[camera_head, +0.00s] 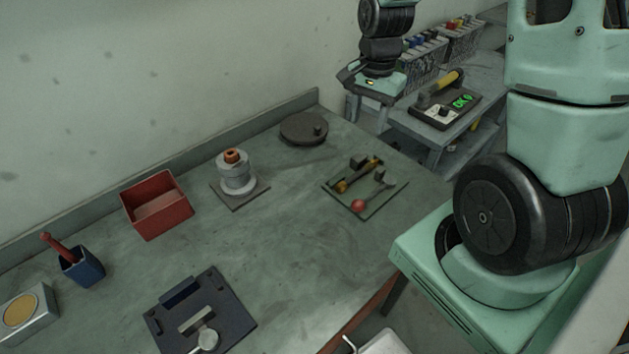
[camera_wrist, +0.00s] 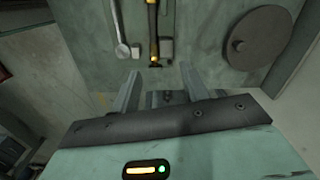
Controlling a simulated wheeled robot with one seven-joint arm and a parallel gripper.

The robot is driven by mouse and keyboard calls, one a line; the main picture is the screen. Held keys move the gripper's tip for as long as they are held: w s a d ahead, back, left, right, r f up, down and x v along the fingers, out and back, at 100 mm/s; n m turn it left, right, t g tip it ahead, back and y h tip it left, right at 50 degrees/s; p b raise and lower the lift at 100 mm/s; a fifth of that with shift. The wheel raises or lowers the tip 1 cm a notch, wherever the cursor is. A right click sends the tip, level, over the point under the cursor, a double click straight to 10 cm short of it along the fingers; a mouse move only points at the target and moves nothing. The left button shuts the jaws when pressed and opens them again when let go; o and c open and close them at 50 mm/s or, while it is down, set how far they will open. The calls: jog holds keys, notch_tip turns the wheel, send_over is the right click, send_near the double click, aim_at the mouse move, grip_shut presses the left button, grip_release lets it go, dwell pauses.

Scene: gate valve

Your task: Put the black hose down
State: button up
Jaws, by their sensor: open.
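The black hose (camera_head: 360,174) with brass-coloured ends lies on a dark green mat (camera_head: 386,202) on the bench, beside small grey blocks. It also shows in the wrist view (camera_wrist: 153,28), at top centre, with its near brass end just beyond my fingers. My gripper (camera_wrist: 160,76) is open, its two fingers apart with nothing between them. In the head view my gripper (camera_head: 372,88) is raised beyond the bench's far right part, apart from the hose.
A rod with a red ball (camera_head: 358,206) lies on the same mat. A dark round disc (camera_head: 303,129) and a grey flanged fitting (camera_head: 236,180) stand to the left. A red bin (camera_head: 157,207) is farther left. A side table with a meter (camera_head: 444,108) stands behind.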

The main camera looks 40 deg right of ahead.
jog(key=s+a+r+n, duration=0.25)
jog(key=a+n, duration=0.45)
jog(key=a, duration=0.6)
jog(key=s+a+r+n, duration=0.2)
jog(key=s+a+n, duration=0.5)
jog(key=a, duration=0.1)
jog(key=s+a+r+n, duration=0.2)
jog(key=s+a+n, duration=0.6)
jog(key=shift+r, duration=0.35)
